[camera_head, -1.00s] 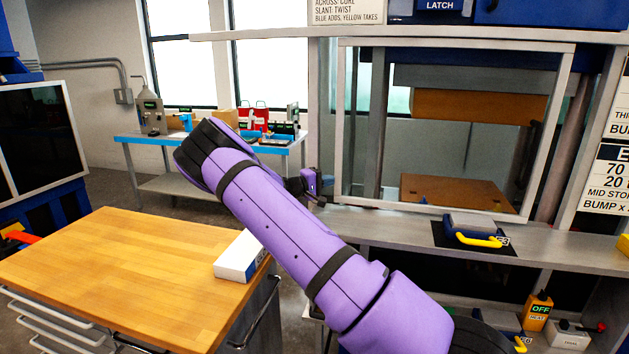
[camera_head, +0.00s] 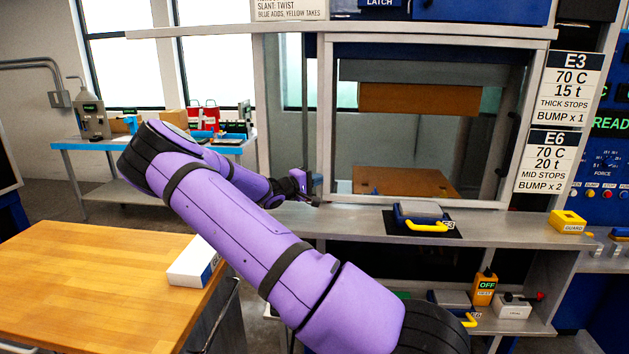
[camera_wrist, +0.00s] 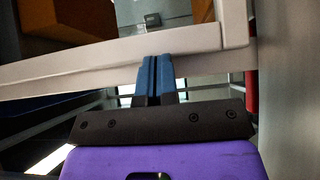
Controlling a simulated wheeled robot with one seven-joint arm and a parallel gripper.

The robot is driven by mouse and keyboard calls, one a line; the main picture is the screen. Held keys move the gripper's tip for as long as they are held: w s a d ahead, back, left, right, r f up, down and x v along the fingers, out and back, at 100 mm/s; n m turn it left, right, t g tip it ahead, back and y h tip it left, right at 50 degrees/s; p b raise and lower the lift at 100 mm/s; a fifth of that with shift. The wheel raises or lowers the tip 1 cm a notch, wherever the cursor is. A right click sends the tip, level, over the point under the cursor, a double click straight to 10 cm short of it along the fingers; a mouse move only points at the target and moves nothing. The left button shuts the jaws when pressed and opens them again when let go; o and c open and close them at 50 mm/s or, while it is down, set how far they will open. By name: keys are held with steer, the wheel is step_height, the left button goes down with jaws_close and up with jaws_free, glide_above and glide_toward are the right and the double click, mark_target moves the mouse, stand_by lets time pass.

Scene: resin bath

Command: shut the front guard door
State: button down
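The front guard door (camera_head: 326,120) is a pale-framed clear panel standing across the press opening. Its left upright stands apart from the press's left post, with a gap between them. My gripper (camera_head: 302,184) is at the door's lower left, just left of that upright. In the wrist view, the two blue fingers of my gripper (camera_wrist: 157,62) are side by side with almost no gap and nothing seen between them. Their tips meet the pale door frame (camera_wrist: 110,62) in the picture; whether they touch it is hard to tell.
A ledge (camera_head: 350,222) below the door carries a blue-and-grey block with a yellow handle (camera_head: 424,220) and a yellow guard box (camera_head: 567,222). A wooden-topped bench (camera_head: 90,290) with a white box (camera_head: 192,264) stands front left. Floor shows between the benches.

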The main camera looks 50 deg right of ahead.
steer(key=shift+s+d, duration=0.2)
steer(key=shift+s, duration=0.05)
steer(key=w+a, duration=0.1)
steer(key=w, duration=0.1)
steer(key=w+a, duration=0.1)
steer(key=a, duration=0.1)
steer(key=shift+w, duration=0.35)
steer(key=a, duration=0.6)
steer(key=w+a, duration=0.1)
steer(key=a, duration=0.2)
steer(key=shift+w+a, duration=0.1)
steer(key=shift+a, duration=0.3)
